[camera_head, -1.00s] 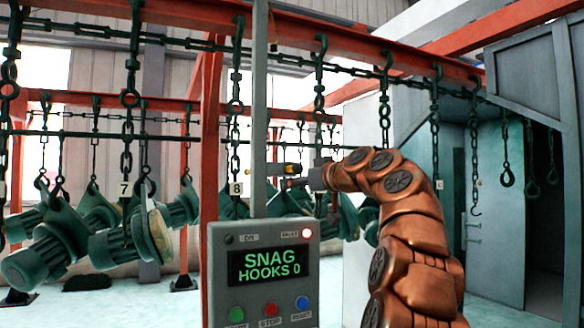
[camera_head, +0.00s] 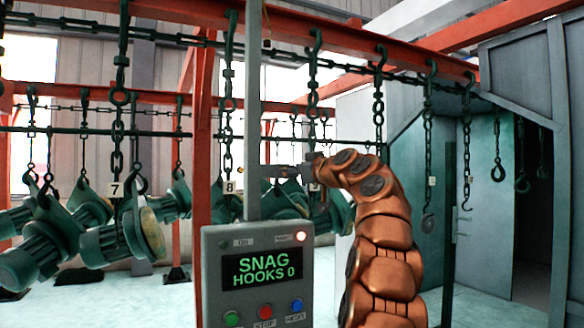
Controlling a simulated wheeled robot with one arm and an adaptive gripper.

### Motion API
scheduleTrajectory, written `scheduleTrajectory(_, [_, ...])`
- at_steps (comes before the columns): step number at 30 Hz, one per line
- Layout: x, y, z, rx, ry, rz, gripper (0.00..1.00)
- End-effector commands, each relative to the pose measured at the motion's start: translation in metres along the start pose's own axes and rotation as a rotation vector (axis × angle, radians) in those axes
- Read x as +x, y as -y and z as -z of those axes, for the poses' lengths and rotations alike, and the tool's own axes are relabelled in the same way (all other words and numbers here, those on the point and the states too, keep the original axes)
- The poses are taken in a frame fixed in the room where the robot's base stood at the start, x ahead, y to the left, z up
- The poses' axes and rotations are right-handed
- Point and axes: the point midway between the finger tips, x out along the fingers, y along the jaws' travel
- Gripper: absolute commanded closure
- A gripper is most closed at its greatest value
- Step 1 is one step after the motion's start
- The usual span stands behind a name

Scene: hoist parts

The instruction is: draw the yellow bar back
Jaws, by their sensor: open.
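My copper-coloured arm rises at the right and bends left. My gripper (camera_head: 276,171) is at its end, small and dark, beside the grey post above the control box. It is open, and I cannot make out anything between its fingers. The yellow bar cannot be picked out clearly now; the post, the gripper and the dark green parts crowd that spot. Whether the gripper touches the bar or the post cannot be told.
The grey control box (camera_head: 258,240) reads "SNAG HOOKS 0", with a red lamp lit and green, red and blue buttons. Chains with hooks hang from the red overhead beam (camera_head: 400,55). Green motor-like parts (camera_head: 115,240) hang at the left. A grey booth (camera_head: 480,215) stands at the right.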

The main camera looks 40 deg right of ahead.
Motion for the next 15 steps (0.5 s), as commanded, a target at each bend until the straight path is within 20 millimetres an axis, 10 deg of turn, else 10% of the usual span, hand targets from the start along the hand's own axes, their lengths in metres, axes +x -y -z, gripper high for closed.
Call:
scheduleTrajectory(9, [0.0022,-0.0002,-0.0007,0.001,0.0,0.0,0.42])
scheduleTrajectory(15, [0.0023,-0.0001,-0.0009,0.001,0.001,0.0,0.63])
